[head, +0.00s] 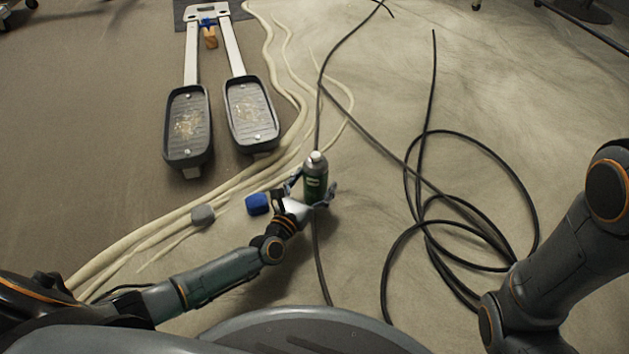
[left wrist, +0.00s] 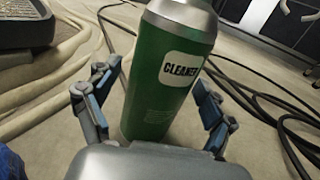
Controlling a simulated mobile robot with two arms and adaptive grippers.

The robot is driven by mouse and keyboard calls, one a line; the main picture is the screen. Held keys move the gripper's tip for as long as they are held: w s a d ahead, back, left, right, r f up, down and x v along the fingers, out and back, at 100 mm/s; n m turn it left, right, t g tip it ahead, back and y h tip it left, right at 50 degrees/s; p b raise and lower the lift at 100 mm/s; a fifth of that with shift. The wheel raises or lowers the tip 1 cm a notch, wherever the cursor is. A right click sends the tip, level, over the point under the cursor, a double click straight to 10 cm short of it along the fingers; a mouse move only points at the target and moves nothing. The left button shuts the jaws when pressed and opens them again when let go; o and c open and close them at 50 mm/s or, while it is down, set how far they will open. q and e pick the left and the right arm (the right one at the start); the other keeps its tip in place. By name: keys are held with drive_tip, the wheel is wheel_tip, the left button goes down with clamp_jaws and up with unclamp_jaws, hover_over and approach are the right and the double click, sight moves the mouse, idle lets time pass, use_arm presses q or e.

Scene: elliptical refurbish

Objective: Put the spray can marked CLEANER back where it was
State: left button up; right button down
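The green spray can (head: 316,180) has a white cap and stands in the middle of the floor in the head view. In the left wrist view the can (left wrist: 165,100) shows its white CLEANER label, and its top is cut off by the frame. My left gripper (head: 312,196) is low at the can, with a finger on either side of it. In the left wrist view the fingers of this gripper (left wrist: 155,102) are spread, with gaps between them and the can. My right gripper is out of view; only its arm shows at the right.
Black cable (head: 425,195) lies coiled to the right. An elliptical's two pedals (head: 187,125) lie at the upper left.

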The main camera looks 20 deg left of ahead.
use_arm(q)
drive_tip(key=shift+r, duration=0.1)
drive_tip(key=shift+s+r, duration=0.1)
drive_tip(key=shift+s, duration=0.2)
drive_tip(key=s+p, duration=0.1)
drive_tip(key=s, duration=0.2)
drive_tip(key=s+a+p, duration=0.1)
drive_tip(key=s+p, duration=0.1)
drive_tip(key=s, duration=0.2)
drive_tip(key=s+a+p, duration=0.1)
drive_tip(key=s, duration=0.2)
drive_tip(key=shift+s+p, duration=0.2)
drive_tip(key=shift+p, duration=0.1)
drive_tip(key=shift+s+a, duration=0.1)
drive_tip(key=shift+s, duration=0.3)
